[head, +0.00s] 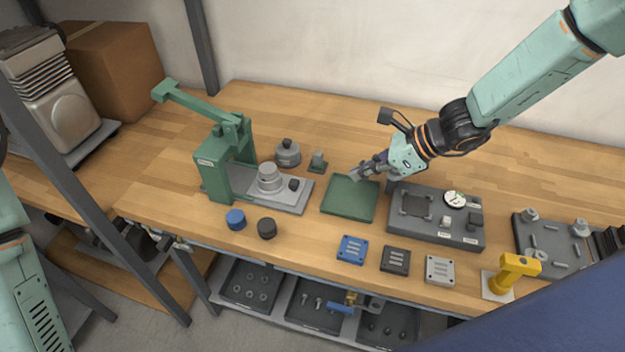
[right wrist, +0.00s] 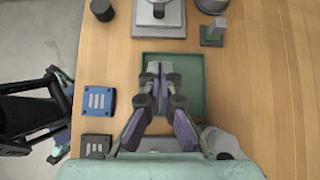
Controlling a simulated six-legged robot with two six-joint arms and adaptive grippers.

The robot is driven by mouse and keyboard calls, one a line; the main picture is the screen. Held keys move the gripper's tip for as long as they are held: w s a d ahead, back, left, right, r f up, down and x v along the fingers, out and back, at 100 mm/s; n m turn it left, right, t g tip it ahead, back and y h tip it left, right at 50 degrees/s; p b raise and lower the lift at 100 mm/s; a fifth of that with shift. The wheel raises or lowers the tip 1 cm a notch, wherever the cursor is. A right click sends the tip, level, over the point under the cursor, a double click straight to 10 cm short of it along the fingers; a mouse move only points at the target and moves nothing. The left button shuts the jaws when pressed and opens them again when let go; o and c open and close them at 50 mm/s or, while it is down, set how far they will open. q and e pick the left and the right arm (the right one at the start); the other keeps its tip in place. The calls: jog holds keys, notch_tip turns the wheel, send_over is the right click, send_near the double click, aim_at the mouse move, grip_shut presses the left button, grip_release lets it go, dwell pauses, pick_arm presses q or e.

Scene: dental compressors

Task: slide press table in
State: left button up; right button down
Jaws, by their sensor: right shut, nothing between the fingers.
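The green lever press (head: 228,160) stands upright on the bench, with its lever arm raised to the upper left. Its grey press table (head: 294,205) extends to the right from the press frame and carries a round metal fixture (head: 269,180) and a small dark knob. The near end of the press table also shows at the top of the right wrist view (right wrist: 158,33). My right gripper (head: 357,175) is shut and empty, over the far edge of the green tray (head: 348,205), right of the press table and apart from it. My left gripper is not seen.
A weight (head: 288,152) and a small block stand behind the press table. A blue cap (head: 236,219) and a black cap (head: 267,228) lie in front. A grey gauge box (head: 436,217) stands right of the tray. Blue, black and grey plates lie near the front edge.

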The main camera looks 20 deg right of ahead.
aim_at(296, 190)
jog(key=b+x, duration=0.2)
jog(key=x, duration=0.7)
jog(key=shift+a+f, duration=0.2)
jog(key=shift+a, duration=0.1)
jog(key=w+a, duration=0.2)
jog(key=a, duration=0.1)
jog(key=shift+a+p, duration=0.2)
jog(key=shift+p, duration=0.1)
jog(key=shift+w+a+f, duration=0.15)
jog(key=shift+w+a, duration=0.05)
jog(key=shift+w, duration=0.15)
jog(key=shift+s+d, duration=0.1)
